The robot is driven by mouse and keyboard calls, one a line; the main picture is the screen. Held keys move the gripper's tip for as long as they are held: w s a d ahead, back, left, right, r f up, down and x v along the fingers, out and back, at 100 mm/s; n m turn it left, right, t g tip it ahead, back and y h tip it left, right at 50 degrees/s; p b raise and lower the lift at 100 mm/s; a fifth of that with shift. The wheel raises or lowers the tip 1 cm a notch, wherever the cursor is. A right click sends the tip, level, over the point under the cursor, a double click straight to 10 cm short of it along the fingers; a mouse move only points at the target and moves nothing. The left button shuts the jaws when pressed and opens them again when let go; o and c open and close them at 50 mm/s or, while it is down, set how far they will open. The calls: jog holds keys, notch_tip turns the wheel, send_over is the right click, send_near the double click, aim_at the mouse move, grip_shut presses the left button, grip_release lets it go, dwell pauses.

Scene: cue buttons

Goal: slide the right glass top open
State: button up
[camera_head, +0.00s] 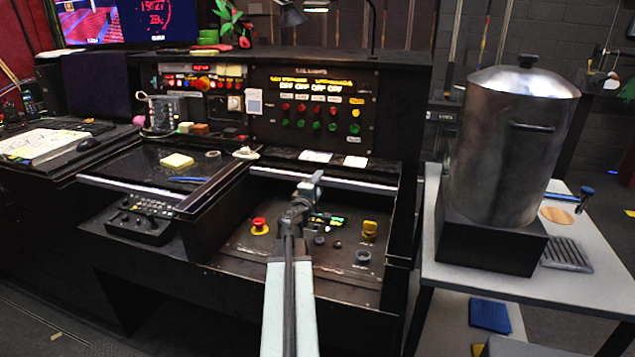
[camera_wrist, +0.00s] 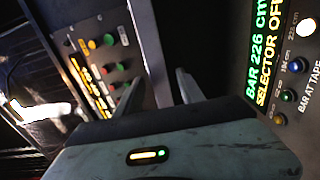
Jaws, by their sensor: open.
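In the head view my gripper (camera_head: 314,182) is over the right bay of the black desk, near the bay's far side. The right bay (camera_head: 230,252) shows a red button (camera_head: 259,226), a yellow control (camera_head: 370,229) and dark knobs below the desk's top level. A pale rail (camera_head: 345,184) runs along its back edge. I cannot make out a clear pane over the bay, and contact with one cannot be told. My arm hides the bay's middle.
The left dark top (camera_head: 135,166) carries a yellow pad (camera_head: 176,161). A button panel (camera_head: 313,108) stands behind the bay. At right, a large metal pot (camera_head: 510,150) stands on a black block (camera_head: 490,245) on a light table (camera_head: 450,275).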

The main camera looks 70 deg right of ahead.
jog(key=shift+w+d, duration=0.1)
jog(key=shift+d, duration=0.3)
jog(key=shift+w+a, duration=0.1)
grip_shut()
dwell(1.0)
